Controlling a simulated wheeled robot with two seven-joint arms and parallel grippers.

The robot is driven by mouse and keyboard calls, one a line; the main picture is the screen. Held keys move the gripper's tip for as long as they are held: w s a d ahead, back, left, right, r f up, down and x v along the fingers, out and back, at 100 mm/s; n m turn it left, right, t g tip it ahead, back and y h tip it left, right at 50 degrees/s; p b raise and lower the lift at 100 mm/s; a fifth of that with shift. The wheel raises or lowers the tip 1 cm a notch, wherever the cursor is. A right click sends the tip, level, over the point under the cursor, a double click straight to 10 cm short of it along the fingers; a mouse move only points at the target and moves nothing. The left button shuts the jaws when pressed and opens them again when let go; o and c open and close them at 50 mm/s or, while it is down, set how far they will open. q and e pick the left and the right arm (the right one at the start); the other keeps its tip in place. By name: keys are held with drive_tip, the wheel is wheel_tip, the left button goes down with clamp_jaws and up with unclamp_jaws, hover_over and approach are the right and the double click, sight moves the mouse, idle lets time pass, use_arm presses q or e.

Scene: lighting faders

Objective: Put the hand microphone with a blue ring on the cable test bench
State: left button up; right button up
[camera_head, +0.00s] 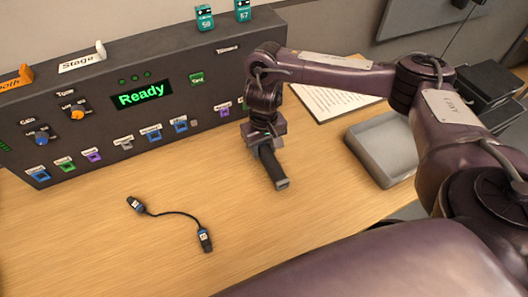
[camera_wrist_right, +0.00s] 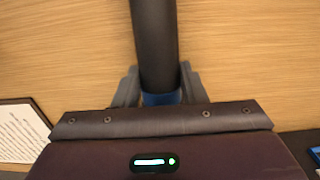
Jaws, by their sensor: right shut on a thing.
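The hand microphone (camera_head: 272,168) is a dark stick with its free end pointing down and toward the viewer over the wooden table. In the right wrist view the dark handle (camera_wrist_right: 155,45) runs up from between the fingers, and a blue ring (camera_wrist_right: 160,99) shows at the fingers. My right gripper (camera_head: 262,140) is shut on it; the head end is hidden. Whether the microphone touches the wood cannot be told. A dark console (camera_head: 105,103) with a green "Ready" display and a row of coloured sockets stands behind, left of the gripper. My left gripper is not in view.
A short black cable (camera_head: 172,214) with two plugs lies on the wooden table (camera_head: 110,250). A grey tray (camera_head: 385,150) and a printed sheet (camera_head: 330,102) are right of my gripper. Bare wood lies between cable and microphone.

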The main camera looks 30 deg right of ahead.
sight(264, 147)
drive_tip(key=shift+f, duration=0.6)
drive_tip(key=o, duration=0.7)
drive_tip(key=shift+f, duration=0.1)
drive_tip(key=o, duration=0.5)
drive_tip(key=shift+c, duration=0.2)
wheel_tip(264, 147, up, 12)
drive_tip(key=p, duration=0.4)
